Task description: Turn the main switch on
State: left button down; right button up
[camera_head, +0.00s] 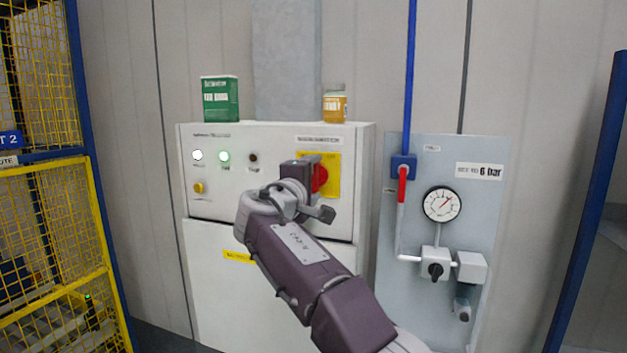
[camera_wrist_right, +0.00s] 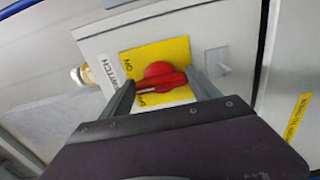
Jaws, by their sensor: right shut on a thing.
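The main switch is a red rotary knob (camera_head: 320,178) on a yellow plate (camera_head: 333,162), at the upper right of the white cabinet's front. In the right wrist view the red knob (camera_wrist_right: 163,74) sits between the two grey fingers of my right gripper (camera_wrist_right: 161,88), which is shut on its handle. The handle's white line points left in that view, close to the lower lettering, which seems to read OFF; ON is above it. In the head view my right gripper (camera_head: 312,188) partly hides the knob. My left gripper is not in view.
The cabinet (camera_head: 205,260) has a lit white lamp (camera_head: 197,155), a lit green lamp (camera_head: 224,156) and a dark one. A green box (camera_head: 220,99) and an orange-yellow jar (camera_head: 334,104) stand on top. A gauge panel (camera_head: 490,230) is right; yellow fencing (camera_head: 100,225) is left.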

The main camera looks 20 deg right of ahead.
jog(key=o, duration=1.4)
jog(key=b+v, duration=0.2)
jog(key=v, duration=0.7)
